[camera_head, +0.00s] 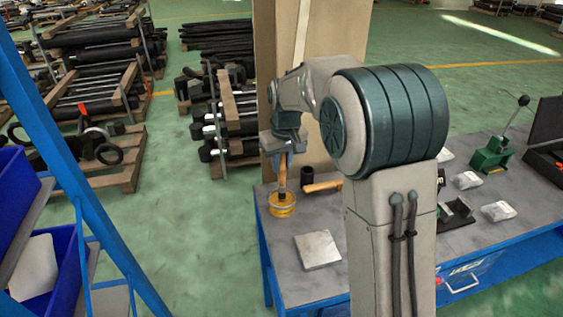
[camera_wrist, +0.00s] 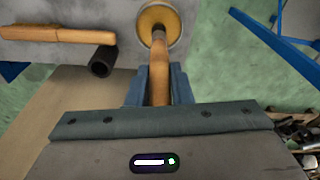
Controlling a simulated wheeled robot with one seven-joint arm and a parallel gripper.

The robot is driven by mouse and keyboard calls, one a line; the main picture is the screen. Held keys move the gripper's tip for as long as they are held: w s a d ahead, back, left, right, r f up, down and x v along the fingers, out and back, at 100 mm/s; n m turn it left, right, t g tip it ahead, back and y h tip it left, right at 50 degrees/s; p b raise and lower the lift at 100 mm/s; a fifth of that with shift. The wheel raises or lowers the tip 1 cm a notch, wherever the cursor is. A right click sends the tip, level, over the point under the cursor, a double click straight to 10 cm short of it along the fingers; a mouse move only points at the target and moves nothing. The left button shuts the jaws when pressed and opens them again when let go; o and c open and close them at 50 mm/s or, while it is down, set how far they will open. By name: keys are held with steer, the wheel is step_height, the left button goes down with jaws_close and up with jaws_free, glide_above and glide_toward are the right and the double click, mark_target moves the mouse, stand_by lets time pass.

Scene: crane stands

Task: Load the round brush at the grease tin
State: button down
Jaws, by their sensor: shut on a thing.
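The handle also shows between my fingers (camera_wrist: 159,88) in the wrist view (camera_wrist: 160,70). The brush's dark lower end is at the yellow grease tin (camera_head: 283,211), which stands on the bench. In the wrist view the end lies over the inside of the tin (camera_wrist: 146,17). I cannot tell how deep the bristles sit in the grease.
Another wooden handle (camera_head: 324,186) lies right of the tin, beside a black cylinder (camera_head: 307,174). A pale flat block (camera_head: 317,250) lies nearer. A green lever device (camera_head: 492,157) and plastic-wrapped packets (camera_head: 498,211) are farther right. A blue post (camera_head: 65,150) rises at left.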

stand_by(0.4)
steer(key=shift+r+p, duration=2.65)
steer(key=shift+r, duration=0.85)
steer(key=shift+f, duration=0.1)
